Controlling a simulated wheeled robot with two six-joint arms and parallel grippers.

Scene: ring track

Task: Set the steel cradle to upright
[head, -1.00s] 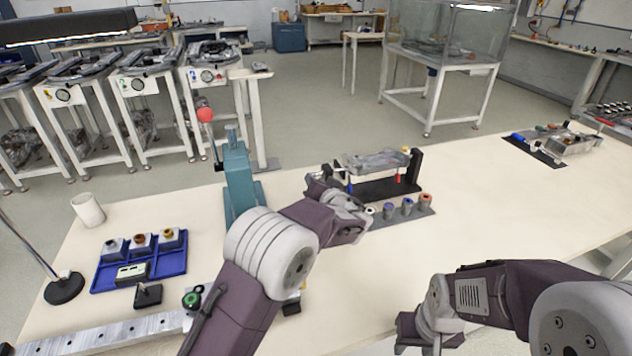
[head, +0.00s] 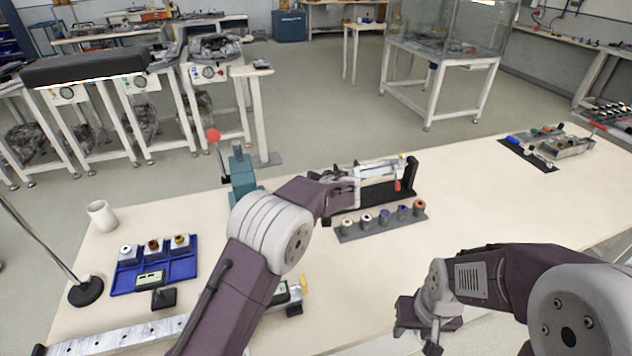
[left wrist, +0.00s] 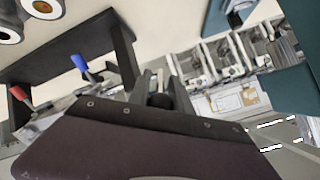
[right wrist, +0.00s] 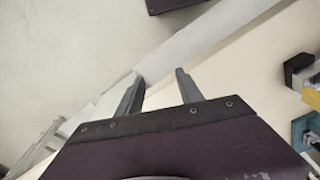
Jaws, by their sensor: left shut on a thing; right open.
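The steel cradle (head: 380,171) hangs in a black stand (head: 392,190) at the middle of the table. In the head view it shows as a narrow, nearly level bar; its exact turn is hard to tell. A red-handled part (head: 398,185) shows by its right end. In the left wrist view, the cradle (left wrist: 48,108) is partly hidden by my wrist, near blue (left wrist: 79,62) and red (left wrist: 18,93) handles. My left gripper (left wrist: 160,90) is shut on a dark round knob (left wrist: 160,101) at the cradle's left end.
A grey rack (head: 385,222) with several ringed pieces stands before the black stand. A teal press (head: 242,170) with a red ball lever is left of it. A blue tray (head: 124,288) and a white cup (head: 102,215) lie further left. The table's right middle is clear.

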